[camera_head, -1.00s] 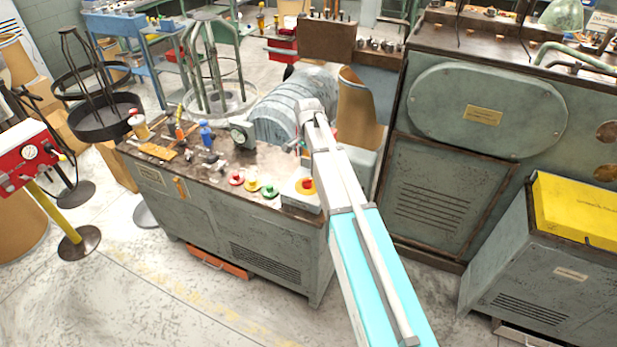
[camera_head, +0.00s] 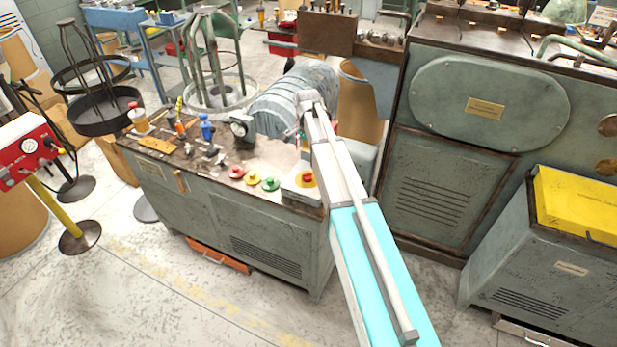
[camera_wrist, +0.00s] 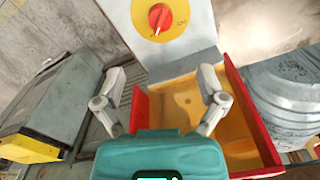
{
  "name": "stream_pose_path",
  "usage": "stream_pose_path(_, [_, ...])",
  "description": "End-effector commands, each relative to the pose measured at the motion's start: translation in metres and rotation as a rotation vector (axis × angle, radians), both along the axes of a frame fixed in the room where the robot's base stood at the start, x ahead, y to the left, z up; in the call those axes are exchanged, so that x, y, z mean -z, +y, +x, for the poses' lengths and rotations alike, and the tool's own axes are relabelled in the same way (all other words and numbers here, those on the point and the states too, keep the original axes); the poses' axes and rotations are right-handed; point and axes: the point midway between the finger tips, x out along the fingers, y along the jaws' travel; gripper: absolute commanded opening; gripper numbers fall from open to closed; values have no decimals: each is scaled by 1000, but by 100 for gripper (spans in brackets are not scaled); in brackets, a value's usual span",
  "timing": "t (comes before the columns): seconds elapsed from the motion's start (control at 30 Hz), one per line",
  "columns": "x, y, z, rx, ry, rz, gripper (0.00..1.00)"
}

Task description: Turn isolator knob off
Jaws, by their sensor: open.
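The isolator knob (camera_wrist: 158,17) is red and sits on a round yellow plate (camera_wrist: 178,18) on a pale panel, at the top of the wrist view. A white mark shows on the knob's face. My gripper (camera_wrist: 162,86) is open and empty, its two fingers apart below the knob in the picture and not around it. In the head view a red knob on yellow (camera_head: 307,178) shows on a small grey box at the bench's right end; I cannot tell if it is the same knob. My gripper's fingers are hidden there behind my arm.
A red-walled tray with a yellow inside (camera_wrist: 190,105) lies below the panel in the wrist view. A ribbed grey drum (camera_wrist: 285,90) is at its right. Clear floor (camera_head: 150,290) lies in front.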

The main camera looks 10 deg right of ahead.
Motion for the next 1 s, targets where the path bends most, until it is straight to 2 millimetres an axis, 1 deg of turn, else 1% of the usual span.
stream_pose_path(0.03, [7,0,0,0,0,0,90])
stream_pose_path(1.0, [80,-1,0,1,0,0,90])
